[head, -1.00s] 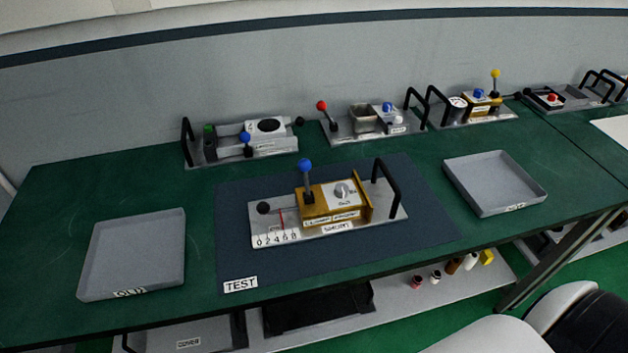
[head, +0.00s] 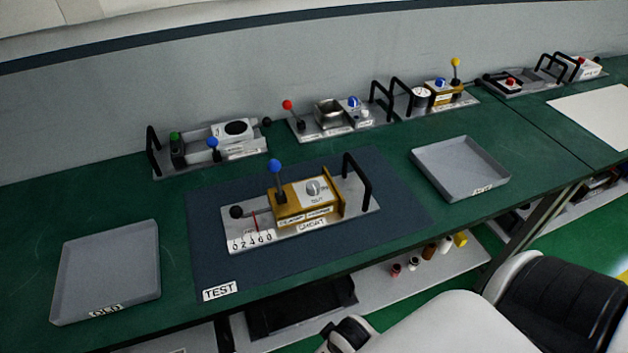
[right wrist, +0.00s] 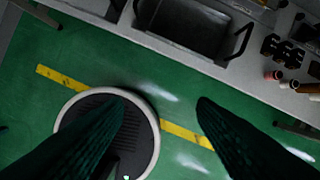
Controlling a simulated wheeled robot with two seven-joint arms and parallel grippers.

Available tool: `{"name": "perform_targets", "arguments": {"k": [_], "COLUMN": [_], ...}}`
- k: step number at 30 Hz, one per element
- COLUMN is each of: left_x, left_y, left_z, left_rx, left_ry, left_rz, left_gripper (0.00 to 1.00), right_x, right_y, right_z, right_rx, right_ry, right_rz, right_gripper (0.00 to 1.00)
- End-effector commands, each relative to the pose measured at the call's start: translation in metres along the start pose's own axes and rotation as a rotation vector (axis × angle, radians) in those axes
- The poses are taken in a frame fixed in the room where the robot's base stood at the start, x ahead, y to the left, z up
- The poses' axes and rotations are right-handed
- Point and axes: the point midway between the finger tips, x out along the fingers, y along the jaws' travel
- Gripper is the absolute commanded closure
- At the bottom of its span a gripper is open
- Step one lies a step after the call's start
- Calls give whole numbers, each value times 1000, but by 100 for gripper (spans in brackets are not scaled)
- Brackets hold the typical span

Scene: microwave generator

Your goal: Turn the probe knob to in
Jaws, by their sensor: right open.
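The device on the dark blue mat (head: 370,225) has a grey base plate (head: 345,222), a brass block (head: 289,206) and a black carrying handle (head: 360,180). A light grey knob (head: 313,188) sits on a white plate on top of the block; its small labels are too blurred to read surely. A blue-tipped lever (head: 275,167) stands beside it. My right gripper (right wrist: 160,105) shows in the right wrist view as two dark fingers, wide apart with nothing between them. It points down over the green floor, away from the device. My left gripper is not in view.
A grey tray (head: 108,270) lies left of the mat and another tray (head: 462,167) lies right of it. Several other devices line the back of the green bench (head: 390,145). In the right wrist view, a shelf edge (right wrist: 190,58) runs across the top.

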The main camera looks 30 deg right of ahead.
Motion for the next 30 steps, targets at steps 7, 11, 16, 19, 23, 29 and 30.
{"name": "perform_targets", "arguments": {"k": [7, 11, 16, 19, 23, 29, 30], "left_x": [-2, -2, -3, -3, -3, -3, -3], "left_y": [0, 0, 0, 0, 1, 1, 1], "left_z": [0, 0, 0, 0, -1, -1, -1], "left_rx": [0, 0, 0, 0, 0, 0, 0], "left_ry": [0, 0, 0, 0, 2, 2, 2], "left_rz": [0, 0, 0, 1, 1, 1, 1], "left_gripper": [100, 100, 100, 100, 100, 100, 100], "right_x": [-94, -130, -180, -198, -215, -263, -277], "right_y": [-4, -6, -11, -18, -20, -11, -6], "right_z": [30, 35, 63, 113, 169, 259, 278], "right_rx": [7, 7, -19, -76, -155, -332, -384], "right_ry": [-43, -60, -165, -343, -549, -918, -1008], "right_rz": [-7, -11, -48, -117, -193, -322, -351], "right_gripper": [48, 48, 48, 48, 48, 48, 48]}}
